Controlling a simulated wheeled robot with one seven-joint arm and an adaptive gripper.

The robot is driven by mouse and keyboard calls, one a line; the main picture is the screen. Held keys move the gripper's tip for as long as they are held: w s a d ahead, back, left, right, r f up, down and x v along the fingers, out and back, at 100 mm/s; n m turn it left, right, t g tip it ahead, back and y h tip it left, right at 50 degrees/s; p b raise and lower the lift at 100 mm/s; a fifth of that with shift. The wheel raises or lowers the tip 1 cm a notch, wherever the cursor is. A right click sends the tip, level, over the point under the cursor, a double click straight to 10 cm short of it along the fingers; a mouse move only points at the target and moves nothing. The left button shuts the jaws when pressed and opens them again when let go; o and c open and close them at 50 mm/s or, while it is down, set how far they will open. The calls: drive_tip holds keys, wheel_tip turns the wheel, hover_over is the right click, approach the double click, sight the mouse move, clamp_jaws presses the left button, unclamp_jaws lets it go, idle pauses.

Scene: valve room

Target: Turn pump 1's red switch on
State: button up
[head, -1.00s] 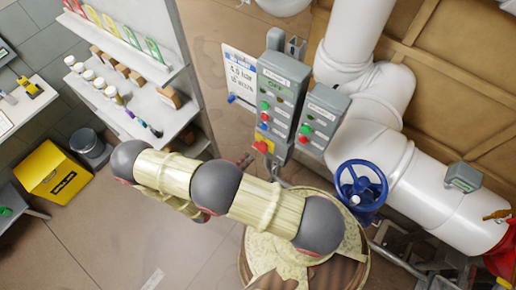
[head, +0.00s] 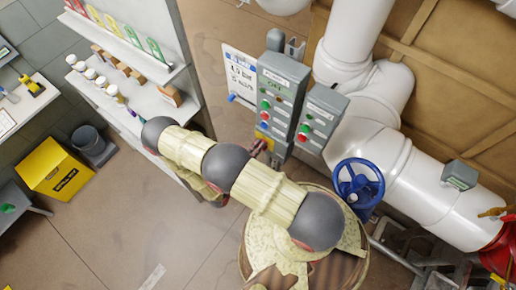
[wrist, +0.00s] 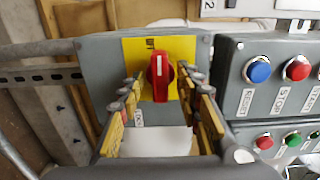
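The red switch (wrist: 160,76) is a knob on a yellow plate (wrist: 134,47) on a grey box. In the wrist view its grip stands upright in the picture, with a white mark near the top. My gripper (wrist: 160,92) is open, one finger on each side of the switch, with visible gaps. In the head view my gripper (head: 258,148) is at the lower end of the taller grey control box (head: 282,82) and hides the knob. The box's label is too small to read surely.
Blue (wrist: 258,70) and red (wrist: 297,68) push buttons sit just right of the switch in the wrist view. A second, smaller control box (head: 322,118), a blue handwheel (head: 358,184) and white pipes are to the right. Shelves (head: 150,92) stand left.

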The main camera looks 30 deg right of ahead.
drive_tip(key=shift+c, duration=1.3)
clamp_jaws()
